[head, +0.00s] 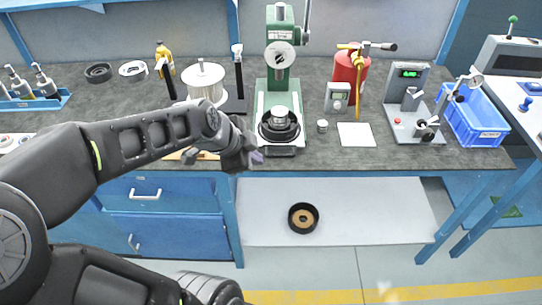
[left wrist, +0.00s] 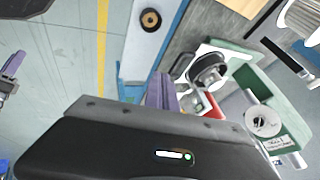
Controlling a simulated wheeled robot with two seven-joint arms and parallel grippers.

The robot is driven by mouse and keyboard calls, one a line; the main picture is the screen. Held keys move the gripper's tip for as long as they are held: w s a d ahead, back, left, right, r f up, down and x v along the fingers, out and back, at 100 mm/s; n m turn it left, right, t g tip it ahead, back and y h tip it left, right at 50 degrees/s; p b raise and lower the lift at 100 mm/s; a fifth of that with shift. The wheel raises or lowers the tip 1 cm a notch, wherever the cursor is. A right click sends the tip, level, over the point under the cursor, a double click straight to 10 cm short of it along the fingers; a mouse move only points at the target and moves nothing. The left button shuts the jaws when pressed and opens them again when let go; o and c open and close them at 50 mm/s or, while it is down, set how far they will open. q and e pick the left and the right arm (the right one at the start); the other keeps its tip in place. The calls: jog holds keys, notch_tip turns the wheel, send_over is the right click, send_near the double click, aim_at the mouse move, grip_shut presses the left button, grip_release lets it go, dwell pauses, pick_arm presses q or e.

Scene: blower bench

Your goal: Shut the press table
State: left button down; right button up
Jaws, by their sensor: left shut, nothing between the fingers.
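The green press (head: 280,60) stands at the back of the bench, with a lever at its top. Its table (head: 296,143) is at the front of the press base and reaches the bench's front edge, with a dark bar along its front. A black round fixture with a metal part (head: 279,125) sits on it. It also shows in the left wrist view (left wrist: 208,72). My left gripper (head: 256,157) is shut and empty, just left of the table's front edge. Its purple fingertips (left wrist: 160,92) show together in the wrist view. My right gripper (left wrist: 12,68) shows only partly at the left edge there.
A spool (head: 205,82) and black stands are left of the press. A red extinguisher (head: 348,72), white sheet (head: 356,135), grey tester (head: 405,100) and blue bin (head: 474,120) are to the right. A black ring (head: 303,218) lies on the lower shelf.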

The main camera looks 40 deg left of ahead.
aim_at(270, 157)
pick_arm(q)
jog(key=shift+w+a+f+b, duration=0.1)
jog(key=shift+w+a+f, duration=0.25)
jog(key=shift+w+f, duration=1.15)
jog(key=shift+w+a+f+b, duration=0.1)
jog(key=shift+w+a+f, duration=0.3)
jog(key=shift+w+f, duration=1.1)
jog(key=shift+w+a+f+b, duration=0.1)
jog(key=shift+w+a+f, duration=0.25)
jog(key=shift+w+f, duration=1.1)
jog(key=shift+f, duration=0.15)
